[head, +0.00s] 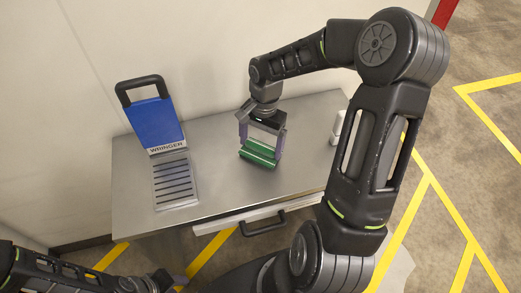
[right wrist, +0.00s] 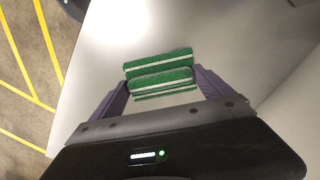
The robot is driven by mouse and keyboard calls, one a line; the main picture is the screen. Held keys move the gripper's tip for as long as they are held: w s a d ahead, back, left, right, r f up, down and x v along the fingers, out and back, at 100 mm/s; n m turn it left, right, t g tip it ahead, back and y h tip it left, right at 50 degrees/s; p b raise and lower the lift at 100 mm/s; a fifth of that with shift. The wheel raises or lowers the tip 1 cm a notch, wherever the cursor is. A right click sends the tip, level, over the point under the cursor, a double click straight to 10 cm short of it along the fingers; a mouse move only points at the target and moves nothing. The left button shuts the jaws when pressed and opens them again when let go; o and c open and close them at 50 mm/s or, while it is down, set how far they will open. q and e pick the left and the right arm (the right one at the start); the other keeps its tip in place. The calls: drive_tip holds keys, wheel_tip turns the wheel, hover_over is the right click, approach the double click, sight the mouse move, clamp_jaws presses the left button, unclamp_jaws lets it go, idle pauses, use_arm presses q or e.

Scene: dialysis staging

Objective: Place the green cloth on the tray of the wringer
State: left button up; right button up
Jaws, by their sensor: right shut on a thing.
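The green cloth (head: 259,152) is a folded bundle with pale stripes, over the middle of the metal table. My right gripper (head: 260,150) points down and is shut on it; the right wrist view also shows the cloth (right wrist: 160,77) between the two fingers. Whether the cloth touches the table is hard to tell. The wringer (head: 153,122) stands at the left of the table, with a blue upright panel and a black handle. Its slotted grey tray (head: 175,183) lies in front of the panel and is empty. Part of my left arm shows at the bottom left, but its gripper cannot be made out.
A white bottle-like object (head: 337,127) stands at the right of the table, near my right arm. The steel table (head: 222,190) is bare between tray and cloth. A drawer with a black handle (head: 263,226) is at its front. A wall is behind.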

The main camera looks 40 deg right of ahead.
sight(261, 145)
use_arm(q)
drive_tip(key=shift+f+b, duration=0.45)
drive_tip(key=shift+b, duration=0.05)
use_arm(e)
drive_tip(key=shift+r, duration=5.05)
drive_tip(key=shift+c, duration=0.4)
drive_tip(key=shift+s+f, duration=0.1)
